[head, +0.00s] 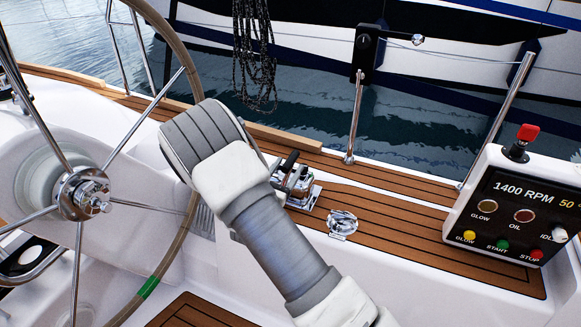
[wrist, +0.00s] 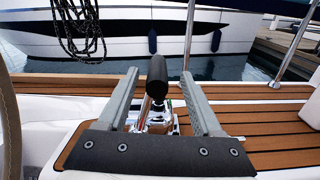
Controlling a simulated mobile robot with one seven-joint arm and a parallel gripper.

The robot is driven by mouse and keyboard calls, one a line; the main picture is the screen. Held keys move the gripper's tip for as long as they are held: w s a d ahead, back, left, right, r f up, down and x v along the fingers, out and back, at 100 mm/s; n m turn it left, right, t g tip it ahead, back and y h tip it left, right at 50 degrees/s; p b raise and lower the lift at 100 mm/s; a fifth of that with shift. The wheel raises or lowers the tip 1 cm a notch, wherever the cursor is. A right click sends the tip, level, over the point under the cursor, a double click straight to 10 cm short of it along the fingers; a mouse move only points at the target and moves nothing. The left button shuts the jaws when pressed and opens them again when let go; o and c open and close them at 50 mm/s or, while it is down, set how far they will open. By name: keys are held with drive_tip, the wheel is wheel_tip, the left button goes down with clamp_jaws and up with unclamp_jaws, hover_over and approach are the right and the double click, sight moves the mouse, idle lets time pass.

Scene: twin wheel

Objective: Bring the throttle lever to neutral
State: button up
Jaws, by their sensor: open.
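The throttle lever (wrist: 157,76) has a black rounded grip on a chrome stem. In the wrist view it stands near the middle, its grip end toward the camera. Its chrome base (wrist: 158,118) is partly hidden behind the grip. My gripper (wrist: 163,74) is open, with one grey finger on each side of the lever and visible gaps to both. In the head view the chrome base (head: 300,190) sits on the teak side deck, just right of my arm, which hides most of my gripper. The exact lever angle is hard to tell.
A steering wheel (head: 147,288) stands left of my arm. A chrome deck fitting (head: 342,222) lies right of the lever base. An engine panel (head: 515,205) reads 1400 RPM and has a red knob (head: 528,133) on top. Rail posts (head: 355,118) and coiled rope (head: 254,50) are behind.

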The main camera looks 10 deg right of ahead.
drive_tip(key=shift+x, duration=1.15)
clamp_jaws()
idle(0.6)
